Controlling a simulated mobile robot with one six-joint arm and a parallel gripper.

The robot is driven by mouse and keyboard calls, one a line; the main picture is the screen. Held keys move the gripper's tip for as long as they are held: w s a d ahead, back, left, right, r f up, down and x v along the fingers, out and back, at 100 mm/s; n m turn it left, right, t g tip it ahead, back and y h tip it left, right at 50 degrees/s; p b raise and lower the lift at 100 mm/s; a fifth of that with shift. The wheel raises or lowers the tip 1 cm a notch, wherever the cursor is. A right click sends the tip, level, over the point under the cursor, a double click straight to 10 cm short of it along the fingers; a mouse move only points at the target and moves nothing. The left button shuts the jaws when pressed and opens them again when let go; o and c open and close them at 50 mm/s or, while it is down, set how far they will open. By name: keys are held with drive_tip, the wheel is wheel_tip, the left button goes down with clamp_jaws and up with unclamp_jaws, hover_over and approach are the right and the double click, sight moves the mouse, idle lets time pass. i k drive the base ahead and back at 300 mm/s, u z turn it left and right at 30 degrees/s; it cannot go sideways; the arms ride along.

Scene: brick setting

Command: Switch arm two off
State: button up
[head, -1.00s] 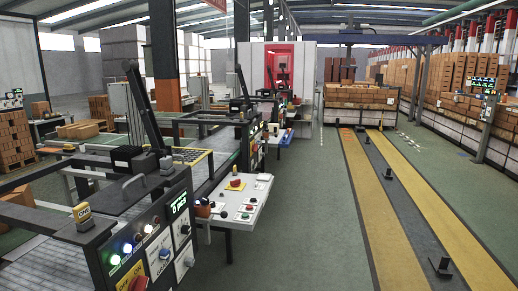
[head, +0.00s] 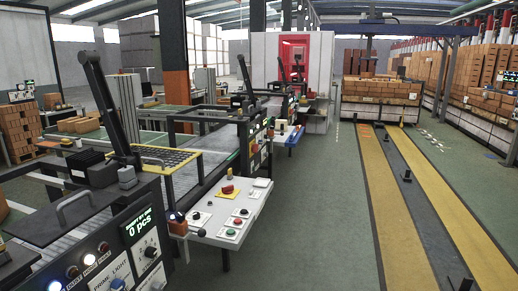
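My gripper is not in view. Several black upright arms stand along the machine line in the head view: a near one (head: 110,100) leaning at the left, one farther back (head: 245,76) and another by the red doorway (head: 283,72). No readable label shows which is arm two. A white sloped console (head: 258,202) stands in the middle, with a red mushroom button on a yellow plate (head: 227,188) and several small red, green and dark controls. A dark control panel (head: 172,197) at the lower left has a green display (head: 139,226) reading "0 pcs", lit lamps and knobs.
Open green floor (head: 310,220) lies right of the consoles. Yellow floor lanes (head: 385,190) with a dark strip between them run to the back, with small black posts (head: 407,176) on the strip. Brick stacks (head: 380,90) stand behind.

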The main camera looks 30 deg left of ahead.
sight(255, 148)
drive_tip(key=u, duration=0.25)
drive_tip(key=i, duration=0.8)
drive_tip(key=u, duration=0.85)
drive_tip(key=i, duration=1.05)
drive_tip(key=z, duration=3.5)
drive_tip(key=i, duration=0.2)
drive_tip(key=u, duration=1.8)
